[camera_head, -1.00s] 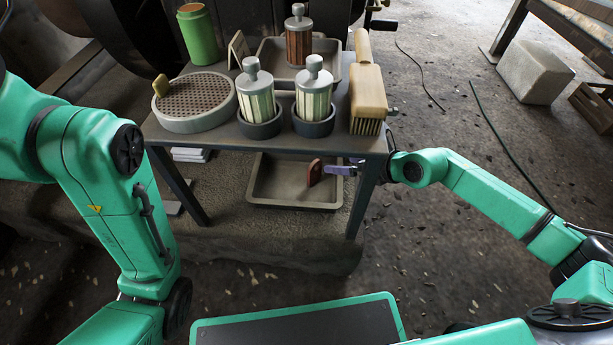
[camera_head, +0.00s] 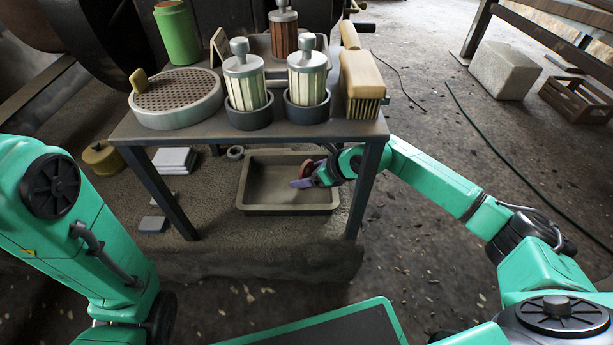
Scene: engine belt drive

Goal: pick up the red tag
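The red tag (camera_head: 307,168) is small and partly hidden, beside the right end of the grey tray (camera_head: 244,186) under the table. My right gripper (camera_head: 301,178) reaches in under the table from the right, past the front right leg. Its purple fingers overlap the tag in the picture. The view is too small to tell whether the fingers are closed on the tag or only beside it. My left arm is at the left, but its gripper is out of view.
The table (camera_head: 200,138) above carries a round perforated dish (camera_head: 178,98), two pale filters in dark cups (camera_head: 250,116), a brush (camera_head: 362,84) and a green canister (camera_head: 177,34). Its front right leg (camera_head: 364,190) stands close to my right gripper. White blocks (camera_head: 174,160) lie left of the tray.

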